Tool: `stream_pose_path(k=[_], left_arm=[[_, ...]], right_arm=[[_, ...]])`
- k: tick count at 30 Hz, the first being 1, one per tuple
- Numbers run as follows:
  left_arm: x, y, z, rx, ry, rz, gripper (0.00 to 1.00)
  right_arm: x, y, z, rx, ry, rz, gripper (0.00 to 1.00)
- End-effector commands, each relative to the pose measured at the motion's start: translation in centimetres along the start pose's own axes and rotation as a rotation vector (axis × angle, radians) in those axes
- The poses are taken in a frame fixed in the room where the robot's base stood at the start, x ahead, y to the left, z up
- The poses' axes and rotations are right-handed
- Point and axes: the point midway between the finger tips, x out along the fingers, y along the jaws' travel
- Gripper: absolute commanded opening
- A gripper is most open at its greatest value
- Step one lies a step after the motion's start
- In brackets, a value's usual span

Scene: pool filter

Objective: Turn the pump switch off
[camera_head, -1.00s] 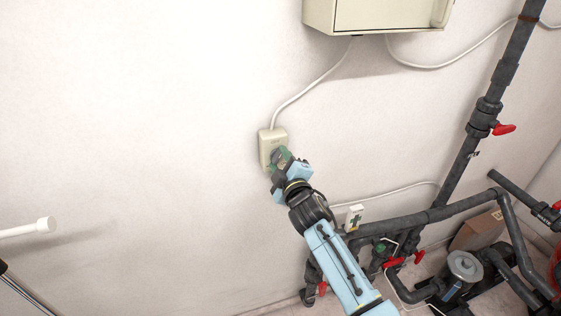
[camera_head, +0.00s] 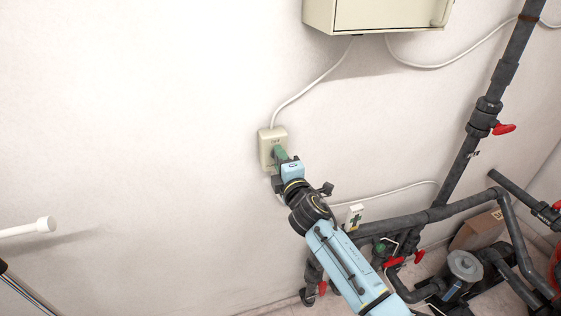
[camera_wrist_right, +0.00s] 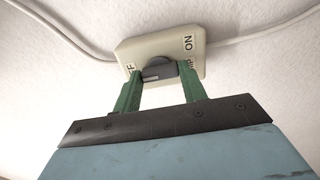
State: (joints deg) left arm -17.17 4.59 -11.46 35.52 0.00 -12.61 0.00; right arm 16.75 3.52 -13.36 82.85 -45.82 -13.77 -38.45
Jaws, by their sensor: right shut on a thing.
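The pump switch is a cream box (camera_head: 266,142) on the white wall, in the middle of the head view. In the right wrist view its face (camera_wrist_right: 130,48) carries an ON label at the right and a partly hidden label ending in F at the left. A dark grey knob (camera_wrist_right: 158,70) stands out from the face. My right gripper (camera_head: 279,154) is at the switch, its green fingers on either side of the knob, shut on it. Which label the knob points to cannot be told. My left gripper is not in view.
A cream cabinet (camera_head: 378,14) hangs above, with a white cable (camera_head: 310,88) running down to the switch. Dark pipes with red valve handles (camera_head: 503,129) and a pump (camera_head: 463,268) fill the right. A white rod (camera_head: 28,228) juts in at the left; the wall between is clear.

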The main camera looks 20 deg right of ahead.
Motion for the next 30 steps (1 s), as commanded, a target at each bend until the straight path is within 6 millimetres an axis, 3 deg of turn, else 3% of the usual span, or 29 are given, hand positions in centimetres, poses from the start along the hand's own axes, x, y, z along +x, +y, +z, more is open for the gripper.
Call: stream_pose_path(k=[10, 11, 15, 25, 30], left_arm=[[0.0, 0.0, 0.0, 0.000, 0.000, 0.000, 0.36], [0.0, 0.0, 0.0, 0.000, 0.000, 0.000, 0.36], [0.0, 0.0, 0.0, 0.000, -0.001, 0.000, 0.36], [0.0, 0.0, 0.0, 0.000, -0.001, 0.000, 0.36], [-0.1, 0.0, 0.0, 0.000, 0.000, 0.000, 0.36]], right_arm=[[0.0, 0.0, 0.0, -0.008, 0.000, 0.000, 0.19], [0.0, 0.0, 0.0, -0.008, 0.000, 0.000, 0.44], [0.0, 0.0, 0.0, -0.006, 0.000, 0.000, 0.63], [-0.2, 0.0, 0.0, -0.005, 0.000, 0.000, 0.64], [-1.7, -0.1, 0.0, -0.005, 0.000, -0.001, 0.64]])
